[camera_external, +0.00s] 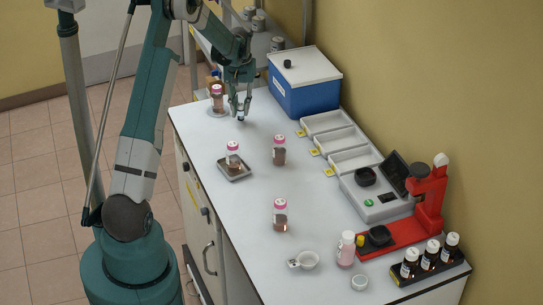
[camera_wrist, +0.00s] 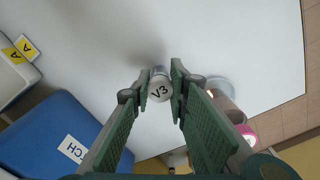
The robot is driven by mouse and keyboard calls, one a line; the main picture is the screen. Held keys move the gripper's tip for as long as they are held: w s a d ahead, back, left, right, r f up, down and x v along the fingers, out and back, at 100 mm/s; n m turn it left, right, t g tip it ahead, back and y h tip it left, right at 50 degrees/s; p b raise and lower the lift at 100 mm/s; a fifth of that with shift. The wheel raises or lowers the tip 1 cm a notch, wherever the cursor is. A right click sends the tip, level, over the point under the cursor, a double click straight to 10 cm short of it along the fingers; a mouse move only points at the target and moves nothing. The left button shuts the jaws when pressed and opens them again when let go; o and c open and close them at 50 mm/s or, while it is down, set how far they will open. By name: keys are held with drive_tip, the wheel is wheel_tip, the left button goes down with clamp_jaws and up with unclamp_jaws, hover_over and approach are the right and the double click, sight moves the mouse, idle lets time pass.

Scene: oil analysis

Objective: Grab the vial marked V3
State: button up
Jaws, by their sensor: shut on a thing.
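The vial marked V3 (camera_wrist: 159,90) shows in the wrist view as a small round grey top with "V3" in dark letters, with its body beyond the top. My gripper (camera_wrist: 155,88) has its two green fingers on either side of the vial, shut on it. In the external view my gripper (camera_external: 240,113) points down at the far end of the white table (camera_external: 190,125), in front of the blue box. The vial is small there and mostly hidden by the fingers. I cannot tell whether it touches the table.
A pink-capped jar (camera_external: 217,99) stands close left of my gripper. The blue box (camera_external: 304,92) with a white lid is close right. More pink-capped jars stand nearer, one in a grey tray (camera_external: 236,174). White trays (camera_external: 327,122) and a red instrument (camera_external: 428,205) line the wall side.

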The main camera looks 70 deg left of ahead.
sight(241, 104)
wheel_tip(241, 104, up, 9)
idle(0.5)
